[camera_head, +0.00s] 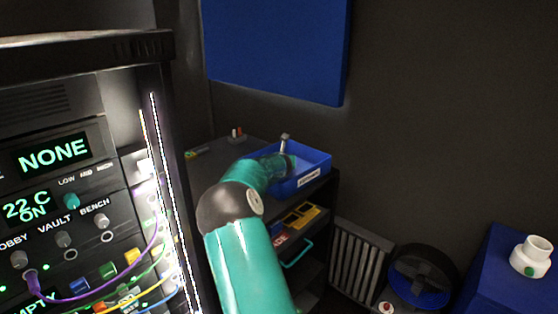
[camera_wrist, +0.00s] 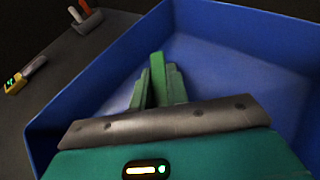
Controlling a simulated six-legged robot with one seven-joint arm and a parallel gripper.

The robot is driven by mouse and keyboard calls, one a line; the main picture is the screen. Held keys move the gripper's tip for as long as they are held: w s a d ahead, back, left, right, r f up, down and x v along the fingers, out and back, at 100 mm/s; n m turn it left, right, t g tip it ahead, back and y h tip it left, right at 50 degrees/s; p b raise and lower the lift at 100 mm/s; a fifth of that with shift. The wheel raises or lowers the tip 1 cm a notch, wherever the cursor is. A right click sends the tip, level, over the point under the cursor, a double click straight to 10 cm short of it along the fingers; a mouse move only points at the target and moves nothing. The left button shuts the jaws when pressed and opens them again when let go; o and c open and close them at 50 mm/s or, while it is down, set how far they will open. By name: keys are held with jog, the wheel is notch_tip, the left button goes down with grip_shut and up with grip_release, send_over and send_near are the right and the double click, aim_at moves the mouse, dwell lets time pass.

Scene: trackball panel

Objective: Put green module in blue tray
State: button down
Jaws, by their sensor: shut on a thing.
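The blue tray (camera_head: 318,166) stands on a dark cabinet top, with a white label on its front wall. In the wrist view its blue walls (camera_wrist: 215,22) surround my gripper (camera_wrist: 157,85). My gripper points down into the tray and is shut on the green module (camera_wrist: 157,72), a narrow green piece between the fingers. The module appears over or inside the tray; I cannot tell whether it touches the floor. In the head view my teal arm reaches to the tray and hides the fingers and module.
A small holder with red and white pieces (camera_wrist: 85,18) and a yellow-and-grey item (camera_wrist: 25,75) lie left of the tray. A lit panel rack with cables (camera_head: 90,215) stands at left. A blue panel (camera_head: 275,45) hangs above. A radiator (camera_head: 360,262) stands lower right.

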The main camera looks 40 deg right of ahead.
jog(key=c, duration=1.4)
grip_release()
jog(key=shift+o, duration=0.2)
jog(key=shift+r, duration=0.2)
jog(key=v, duration=1)
jog(key=shift+s+a+r, duration=0.1)
jog(key=shift+s+a, duration=0.05)
jog(key=shift+a, duration=0.1)
jog(key=shift+s+a+r, duration=0.2)
jog(key=shift+s+a, duration=0.2)
jog(key=shift+s, duration=0.15)
